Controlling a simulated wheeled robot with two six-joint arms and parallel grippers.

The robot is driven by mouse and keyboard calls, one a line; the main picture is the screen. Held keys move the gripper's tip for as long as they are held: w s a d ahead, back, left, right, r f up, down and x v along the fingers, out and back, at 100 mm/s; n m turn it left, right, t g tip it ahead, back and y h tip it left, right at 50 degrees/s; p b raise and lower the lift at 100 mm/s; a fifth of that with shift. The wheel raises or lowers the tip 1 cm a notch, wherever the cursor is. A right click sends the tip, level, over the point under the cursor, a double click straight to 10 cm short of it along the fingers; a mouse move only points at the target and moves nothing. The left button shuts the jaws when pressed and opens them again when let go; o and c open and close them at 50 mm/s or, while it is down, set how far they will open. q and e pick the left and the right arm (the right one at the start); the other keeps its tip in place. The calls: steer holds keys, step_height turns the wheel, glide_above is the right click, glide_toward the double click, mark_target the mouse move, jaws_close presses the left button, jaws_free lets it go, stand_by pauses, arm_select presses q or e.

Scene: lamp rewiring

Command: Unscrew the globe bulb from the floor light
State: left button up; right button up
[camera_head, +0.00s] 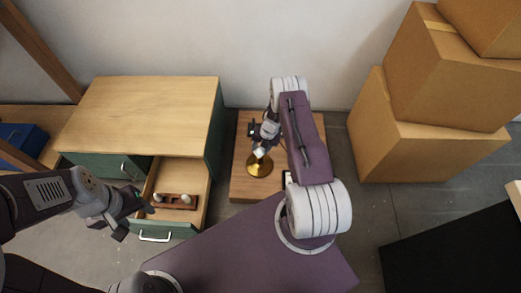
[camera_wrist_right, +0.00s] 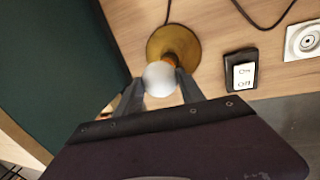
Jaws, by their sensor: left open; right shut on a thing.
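The floor light has a round brass base (camera_head: 259,165) on a low wooden board; it also shows in the right wrist view (camera_wrist_right: 172,42). The white globe bulb (camera_wrist_right: 160,78) sits above the base in the right wrist view, between the two fingers of my right gripper (camera_wrist_right: 161,88), which is shut on it. In the head view, the bulb (camera_head: 259,152) shows as a small pale shape below the right gripper. My left gripper (camera_head: 136,208) is open and empty at the front of the open drawer.
The open drawer (camera_head: 204,180) of the green cabinet (camera_head: 213,130) holds a dark red holder (camera_head: 175,202) with pale bulb-like items. A switch box marked On and Off (camera_wrist_right: 241,75) and a socket (camera_wrist_right: 303,40) lie right of the light. Cardboard boxes (camera_head: 390,140) stand at the right.

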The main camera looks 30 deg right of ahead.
steer(key=shift+f+n, duration=0.2)
steer(key=shift+n, duration=0.1)
steer(key=n+b, duration=0.2)
steer(key=n, duration=0.1)
steer(key=n+g+b, duration=0.1)
steer(key=n, duration=0.1)
steer(key=shift+w+d+f+y+b, duration=0.1)
steer(key=shift+w+f+y+b, duration=0.15)
steer(key=shift+f+y+b, duration=0.1)
steer(key=shift+r+n+g+b, duration=0.3)
steer(key=shift+n, duration=0.6)
steer(key=shift+r+n, duration=0.2)
steer(key=shift+n, duration=0.1)
steer(key=shift+s, duration=0.1)
